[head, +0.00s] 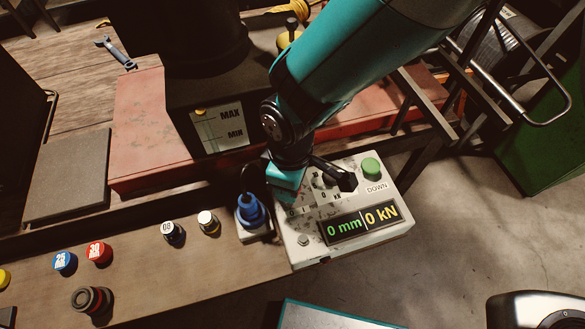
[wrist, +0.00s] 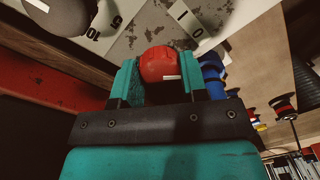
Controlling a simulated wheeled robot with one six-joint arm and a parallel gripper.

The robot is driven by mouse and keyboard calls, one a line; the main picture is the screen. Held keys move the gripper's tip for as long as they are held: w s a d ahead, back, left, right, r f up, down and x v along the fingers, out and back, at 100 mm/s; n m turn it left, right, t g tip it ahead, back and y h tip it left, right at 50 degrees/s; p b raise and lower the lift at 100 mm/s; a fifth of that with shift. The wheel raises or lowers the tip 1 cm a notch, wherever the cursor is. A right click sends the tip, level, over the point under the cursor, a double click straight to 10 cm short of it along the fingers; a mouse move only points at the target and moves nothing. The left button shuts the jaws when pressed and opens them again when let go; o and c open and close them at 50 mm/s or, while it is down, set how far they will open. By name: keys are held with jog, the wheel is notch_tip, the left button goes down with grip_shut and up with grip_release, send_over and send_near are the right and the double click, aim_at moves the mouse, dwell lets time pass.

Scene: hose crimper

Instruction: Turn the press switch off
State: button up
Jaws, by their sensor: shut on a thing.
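The press switch is a red knob (wrist: 162,62) with a white mark on its end, seen in the wrist view beside a plate marked I and O (wrist: 187,20). My gripper (wrist: 160,78) is shut on the red knob, with a teal finger on each side of it. In the head view my gripper (head: 287,180) is at the left rear of the cream control box (head: 300,246) and hides the red knob. Which letter the knob points to cannot be told.
The box carries a green DOWN button (head: 371,167), a black knob (head: 343,181) and a display (head: 360,222) reading 0 mm and 0 kN. A blue fitting (head: 250,212) stands close to its left. Several capped pieces, including a red one (head: 98,252), stand on the bench.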

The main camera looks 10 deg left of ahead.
dwell(0.3)
jog(key=o, duration=0.9)
jog(key=r+b, duration=0.1)
jog(key=r, duration=0.4)
jog(key=r+b, duration=0.1)
jog(key=r, duration=0.5)
jog(key=w+r+b, duration=0.1)
jog(key=r, duration=0.5)
jog(key=shift+r, duration=0.25)
jog(key=shift+d, duration=0.15)
jog(key=d+r+m+y, duration=0.1)
jog(key=d+r+m, duration=0.15)
jog(key=d, duration=0.45)
jog(key=d+r+m+y, duration=0.1)
jog(key=d+r+m, duration=0.15)
jog(key=d, duration=0.45)
jog(key=s+d+m, duration=0.1)
jog(key=s+d, duration=0.1)
jog(key=d, duration=0.1)
jog(key=s+d+m+y, duration=0.1)
jog(key=d+m, duration=0.1)
jog(key=s+d+m+y, duration=0.1)
jog(key=s+d+m, duration=0.1)
jog(key=d, duration=0.1)
jog(key=shift+s+d+f+t, duration=0.2)
jog(key=shift+s+d+t, duration=0.1)
jog(key=shift+s, duration=0.05)
